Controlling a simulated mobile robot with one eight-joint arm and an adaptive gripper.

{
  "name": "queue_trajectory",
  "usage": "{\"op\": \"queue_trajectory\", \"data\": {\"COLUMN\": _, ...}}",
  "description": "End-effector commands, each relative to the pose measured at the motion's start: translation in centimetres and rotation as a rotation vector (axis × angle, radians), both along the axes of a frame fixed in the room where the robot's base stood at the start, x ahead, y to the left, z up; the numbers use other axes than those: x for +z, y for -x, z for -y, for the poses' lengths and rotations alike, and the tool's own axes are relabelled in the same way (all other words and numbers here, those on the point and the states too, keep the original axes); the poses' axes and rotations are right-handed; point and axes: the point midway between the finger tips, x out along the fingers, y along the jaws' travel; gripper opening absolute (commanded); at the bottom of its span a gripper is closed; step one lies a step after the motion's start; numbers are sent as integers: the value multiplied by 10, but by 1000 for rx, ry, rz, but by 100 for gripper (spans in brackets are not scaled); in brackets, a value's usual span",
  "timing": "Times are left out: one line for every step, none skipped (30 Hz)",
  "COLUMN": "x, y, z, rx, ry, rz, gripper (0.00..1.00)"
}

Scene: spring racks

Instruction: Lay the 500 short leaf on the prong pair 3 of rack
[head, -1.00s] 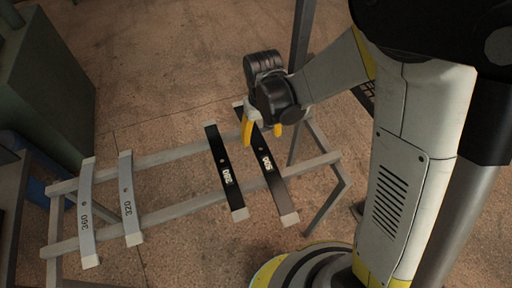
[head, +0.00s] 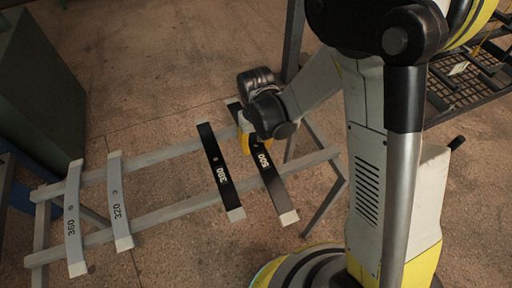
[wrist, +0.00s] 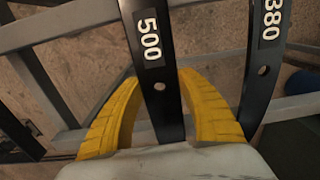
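The black leaf marked 500 (head: 268,172) lies slanted across both grey rails near the right end of the rack (head: 165,212). It has a light tip at its near end. In the wrist view the 500 leaf (wrist: 150,65) runs between my yellow fingers. My gripper (head: 251,142) is down at the leaf's far part, above the back rail. In the wrist view my gripper (wrist: 160,78) has its fingertips against both leaf edges, with gaps nearer the palm. Prong pairs are too small to make out.
A black leaf marked 380 (head: 219,172) lies just left of the 500 leaf. Grey leaves marked 320 (head: 117,200) and 360 (head: 72,215) lie at the rack's left end. The rails between 320 and 380 are bare. A dark metal rack (head: 470,85) stands at upper right.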

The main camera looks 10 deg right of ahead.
Motion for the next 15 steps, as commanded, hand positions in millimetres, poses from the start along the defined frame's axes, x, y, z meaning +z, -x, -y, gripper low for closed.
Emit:
{"op": "queue_trajectory", "data": {"x": 0, "y": 0, "z": 0, "rx": 0, "ry": 0, "rz": 0, "gripper": 10}}
{"op": "queue_trajectory", "data": {"x": 0, "y": 0, "z": 0, "rx": 0, "ry": 0, "rz": 0, "gripper": 2}}
{"op": "queue_trajectory", "data": {"x": 1, "y": 0, "z": 0, "rx": 0, "ry": 0, "rz": 0, "gripper": 2}}
{"op": "queue_trajectory", "data": {"x": 1, "y": 0, "z": 0, "rx": 0, "ry": 0, "rz": 0, "gripper": 2}}
{"op": "queue_trajectory", "data": {"x": 1, "y": 0, "z": 0, "rx": 0, "ry": 0, "rz": 0, "gripper": 1}}
{"op": "queue_trajectory", "data": {"x": 1, "y": 0, "z": 0, "rx": 0, "ry": 0, "rz": 0, "gripper": 1}}
{"op": "queue_trajectory", "data": {"x": 1, "y": 0, "z": 0, "rx": 0, "ry": 0, "rz": 0, "gripper": 1}}
{"op": "queue_trajectory", "data": {"x": 1, "y": 0, "z": 0, "rx": 0, "ry": 0, "rz": 0, "gripper": 1}}
{"op": "queue_trajectory", "data": {"x": 1, "y": 0, "z": 0, "rx": 0, "ry": 0, "rz": 0, "gripper": 1}}
{"op": "queue_trajectory", "data": {"x": 1, "y": 0, "z": 0, "rx": 0, "ry": 0, "rz": 0, "gripper": 1}}
{"op": "queue_trajectory", "data": {"x": 2, "y": 0, "z": 0, "rx": 0, "ry": 0, "rz": 0, "gripper": 2}}
{"op": "queue_trajectory", "data": {"x": 3, "y": 0, "z": 0, "rx": 0, "ry": 0, "rz": 0, "gripper": 2}}
{"op": "queue_trajectory", "data": {"x": 4, "y": 0, "z": 0, "rx": 0, "ry": 0, "rz": 0, "gripper": 2}}
{"op": "queue_trajectory", "data": {"x": 6, "y": 0, "z": 0, "rx": 0, "ry": 0, "rz": 0, "gripper": 2}}
{"op": "queue_trajectory", "data": {"x": 8, "y": 0, "z": 0, "rx": 0, "ry": 0, "rz": 0, "gripper": 2}}
